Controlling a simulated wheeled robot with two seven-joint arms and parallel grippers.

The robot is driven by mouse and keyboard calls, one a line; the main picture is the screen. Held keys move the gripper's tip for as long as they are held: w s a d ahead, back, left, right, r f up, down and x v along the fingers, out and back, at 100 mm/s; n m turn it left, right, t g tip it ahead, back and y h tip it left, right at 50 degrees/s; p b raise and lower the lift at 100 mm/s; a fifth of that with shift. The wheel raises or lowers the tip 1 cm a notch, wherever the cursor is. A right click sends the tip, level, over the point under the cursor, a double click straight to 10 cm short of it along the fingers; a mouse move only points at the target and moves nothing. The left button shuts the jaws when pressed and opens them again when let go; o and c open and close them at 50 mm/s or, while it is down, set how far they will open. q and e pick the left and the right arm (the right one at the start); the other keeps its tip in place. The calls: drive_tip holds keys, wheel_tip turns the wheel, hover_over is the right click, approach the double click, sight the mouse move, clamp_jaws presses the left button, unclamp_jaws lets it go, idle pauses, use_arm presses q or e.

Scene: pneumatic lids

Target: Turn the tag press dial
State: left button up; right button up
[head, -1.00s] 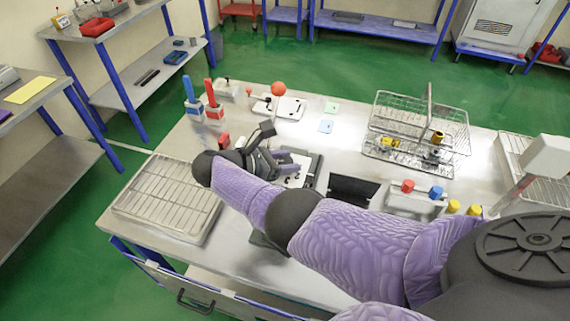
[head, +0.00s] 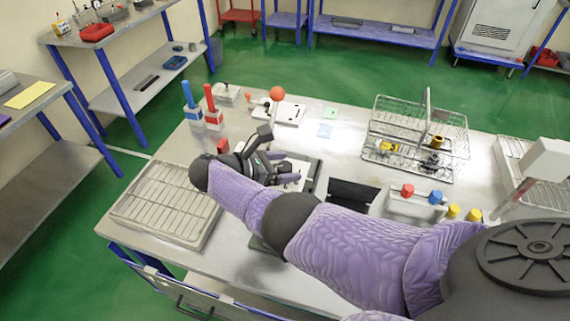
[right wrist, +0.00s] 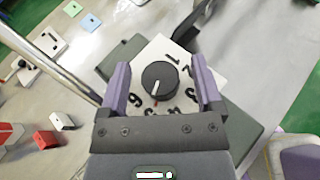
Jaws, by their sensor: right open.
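The tag press dial is a round black knob (right wrist: 158,78) with a white pointer line, in the middle of a white plate (right wrist: 205,68) with black numbers. The pointer is toward the lower side in the right wrist view, near a small red mark. My right gripper (right wrist: 164,84) is open, with one purple finger on each side of the dial and gaps between. In the head view my right gripper (head: 288,169) is over the white plate on its dark base (head: 313,172) and hides the dial. My left gripper is not in view.
A wire rack tray (head: 165,200) lies left of my gripper. A wire basket (head: 405,128) with yellow and dark parts stands at the right. A block with red and blue knobs (head: 415,206) is nearer. A rod with an orange ball (head: 277,93) rises behind the gripper.

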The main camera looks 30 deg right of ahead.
drive_tip(key=b+v, duration=0.2)
drive_tip(key=v, duration=0.7)
drive_tip(key=shift+a+r, duration=0.2)
drive_tip(key=shift+a, duration=0.05)
